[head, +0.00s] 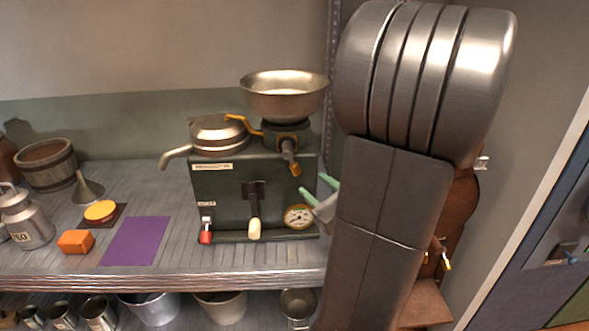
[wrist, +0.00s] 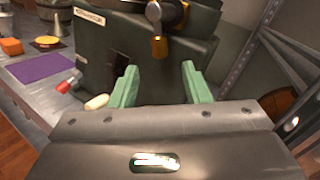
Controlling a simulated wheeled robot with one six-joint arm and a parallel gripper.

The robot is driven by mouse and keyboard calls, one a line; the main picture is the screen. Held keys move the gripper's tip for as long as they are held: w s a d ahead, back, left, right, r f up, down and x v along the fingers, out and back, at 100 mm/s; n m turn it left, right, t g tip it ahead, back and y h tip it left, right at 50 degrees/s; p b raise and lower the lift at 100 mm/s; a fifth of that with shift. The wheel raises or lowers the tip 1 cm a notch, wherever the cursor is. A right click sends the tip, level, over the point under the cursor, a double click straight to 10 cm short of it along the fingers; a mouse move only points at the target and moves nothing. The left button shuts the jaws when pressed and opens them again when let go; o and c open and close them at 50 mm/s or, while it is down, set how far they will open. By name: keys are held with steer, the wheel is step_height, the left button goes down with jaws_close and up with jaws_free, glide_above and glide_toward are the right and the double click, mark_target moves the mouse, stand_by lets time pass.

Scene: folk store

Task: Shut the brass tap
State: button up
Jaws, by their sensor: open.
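A brass tap (head: 290,158) sits under the metal bowl (head: 284,95) on top of the dark green machine (head: 255,185). Its brass lever hangs down in front of the machine. The lever also shows in the wrist view (wrist: 160,47), just beyond my fingertips and roughly centred between them. My gripper (head: 319,184) is open and empty, with pale green fingers, in front of the machine's right side. It also shows in the wrist view (wrist: 160,68). My arm hides the area to the right of the machine.
The machine's front has a red-tipped lever (head: 206,236), a cream handle (head: 254,228) and a round dial (head: 299,216). A purple sheet (head: 136,240), orange block (head: 76,241) and milk can (head: 25,218) are on the counter at left. A brown wooden object (head: 461,215) is partly hidden at right.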

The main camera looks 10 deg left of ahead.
mark_target(298, 172)
steer(key=x, duration=0.9)
steer(key=shift+w+a, duration=0.1)
jaws_close()
